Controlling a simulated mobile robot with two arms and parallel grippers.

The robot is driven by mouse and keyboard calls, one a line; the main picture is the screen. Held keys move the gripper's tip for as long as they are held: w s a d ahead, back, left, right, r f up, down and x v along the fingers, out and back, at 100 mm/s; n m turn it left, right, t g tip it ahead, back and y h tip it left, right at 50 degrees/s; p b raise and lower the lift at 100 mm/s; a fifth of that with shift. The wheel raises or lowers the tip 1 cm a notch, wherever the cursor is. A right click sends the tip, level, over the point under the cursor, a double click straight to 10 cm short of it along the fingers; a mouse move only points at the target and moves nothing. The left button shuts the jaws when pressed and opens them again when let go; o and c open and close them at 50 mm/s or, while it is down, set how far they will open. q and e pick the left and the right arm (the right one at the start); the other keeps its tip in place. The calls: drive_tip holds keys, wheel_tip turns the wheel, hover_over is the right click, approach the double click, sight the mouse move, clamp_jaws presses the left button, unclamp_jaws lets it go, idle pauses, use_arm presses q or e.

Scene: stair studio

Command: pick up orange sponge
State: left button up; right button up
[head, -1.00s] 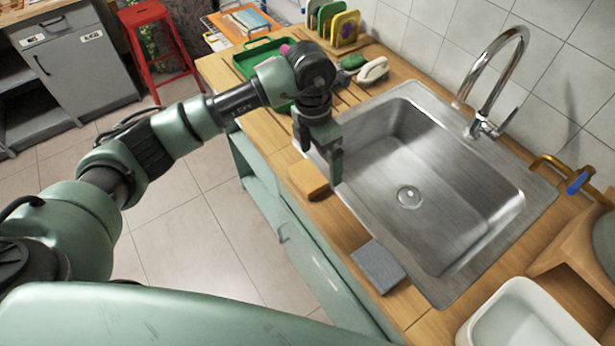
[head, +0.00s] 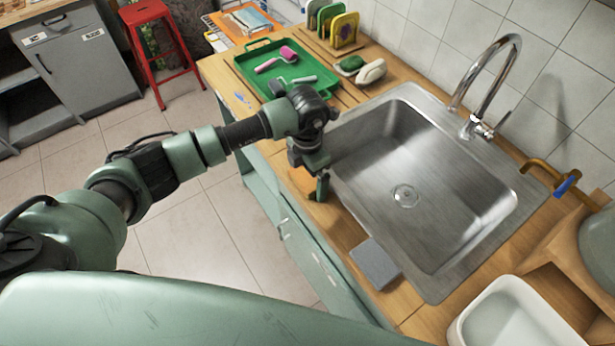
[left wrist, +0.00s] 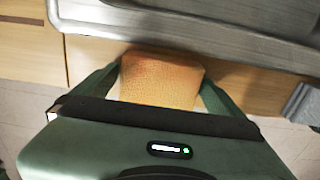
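The orange sponge (left wrist: 160,82) lies on the wooden counter strip (head: 338,226) in front of the sink. In the left wrist view it sits between the two fingers of my left gripper (left wrist: 163,76), one at each side. Thin pale gaps show beside its lower part; contact at the fingertips is hard to judge. In the head view my left gripper (head: 319,186) points down at the counter and hides most of the sponge. My right gripper is not in view.
The steel sink (head: 420,190) with its tap (head: 490,85) is right of the gripper. A grey sponge (head: 375,264) lies nearer on the counter edge. A green tray (head: 262,72) is behind, and a white basin (head: 480,325) stands at front right.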

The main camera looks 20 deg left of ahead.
sight(308, 175)
use_arm(q)
drive_tip(key=c, duration=1)
drive_tip(key=shift+r, duration=0.15)
wheel_tip(308, 175, up, 20)
drive_tip(key=b, duration=0.5)
